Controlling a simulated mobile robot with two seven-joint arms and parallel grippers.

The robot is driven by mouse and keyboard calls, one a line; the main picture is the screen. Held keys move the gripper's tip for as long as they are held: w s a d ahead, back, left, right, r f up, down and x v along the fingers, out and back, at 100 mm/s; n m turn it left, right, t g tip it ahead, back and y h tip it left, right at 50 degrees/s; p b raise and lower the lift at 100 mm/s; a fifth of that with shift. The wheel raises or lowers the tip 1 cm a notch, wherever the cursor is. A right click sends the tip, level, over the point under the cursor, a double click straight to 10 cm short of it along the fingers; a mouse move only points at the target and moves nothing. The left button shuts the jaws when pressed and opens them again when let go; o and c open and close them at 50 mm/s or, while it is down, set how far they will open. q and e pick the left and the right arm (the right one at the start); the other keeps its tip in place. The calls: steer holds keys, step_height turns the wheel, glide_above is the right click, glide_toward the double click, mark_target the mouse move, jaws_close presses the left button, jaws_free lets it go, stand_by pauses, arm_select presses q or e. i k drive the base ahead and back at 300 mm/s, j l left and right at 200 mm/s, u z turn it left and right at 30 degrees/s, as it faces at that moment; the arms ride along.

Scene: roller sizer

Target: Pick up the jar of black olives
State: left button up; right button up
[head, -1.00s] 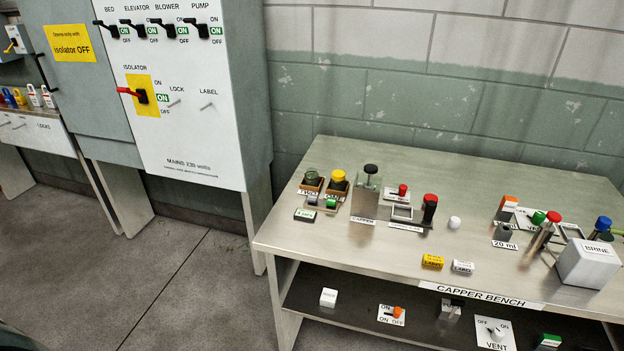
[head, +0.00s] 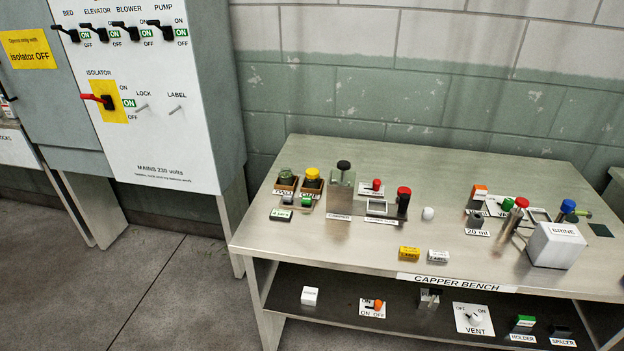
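Two small jars stand in brown holders at the left of the capper bench (head: 252,236) in the head view. One jar (head: 287,174) looks dark green and clear at the top, above a label that reads TWO. The other jar (head: 312,175) has a yellow top, above a label that reads ONE. Their contents are too small to make out, so I cannot tell which, if either, holds black olives. Neither of my grippers is in view.
A capper (head: 343,190) with a black knob stands right of the jars. A red-topped black cylinder (head: 403,203), a white ball (head: 428,213) and a BRINE box (head: 555,246) are farther right. A switch cabinet (head: 165,90) stands left. The floor (head: 150,290) before it is clear.

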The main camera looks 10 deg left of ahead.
mark_target(309, 183)
steer(key=j+z, duration=0.15)
steer(key=z, duration=0.3)
steer(key=j+z, duration=0.2)
steer(key=z, duration=0.3)
steer(key=j+z, duration=0.2)
steer(key=z, duration=0.25)
steer(key=j+z, duration=0.2)
steer(key=j, duration=0.15)
steer(key=k+j+z, duration=0.2)
steer(key=j, duration=0.15)
steer(key=j+z, duration=0.15)
steer(key=j, duration=0.2)
